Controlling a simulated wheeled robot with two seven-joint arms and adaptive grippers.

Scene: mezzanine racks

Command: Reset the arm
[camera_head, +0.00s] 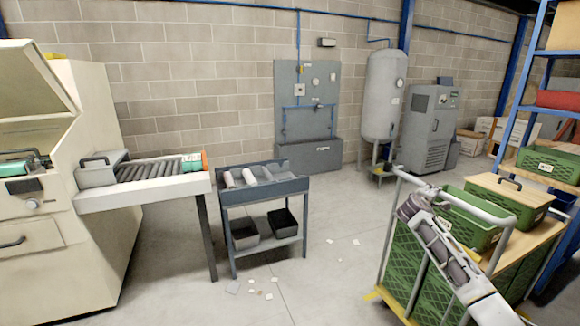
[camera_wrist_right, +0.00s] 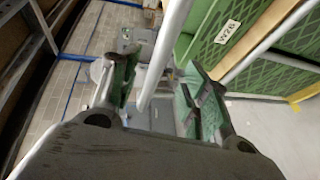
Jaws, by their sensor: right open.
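My right arm reaches in from the lower right in the head view. Its gripper (camera_head: 408,207) is over the near left part of the cart. In the right wrist view the gripper (camera_wrist_right: 160,88) has its two fingers apart, with no object gripped. A white cart tube (camera_wrist_right: 167,50) shows in the gap between the fingers; whether it touches them I cannot tell. The cart (camera_head: 399,262) has a white tube frame, and green crates, one of them (camera_head: 462,226) on its top. My left gripper is not in view.
A rack (camera_head: 518,95) with a green crate (camera_head: 548,165) stands at the right. A grey two-tier trolley (camera_head: 264,192) stands beside the roller table (camera_head: 146,193) and cream machine (camera_head: 75,215). Small scraps lie on the floor, which is otherwise open between trolley and cart.

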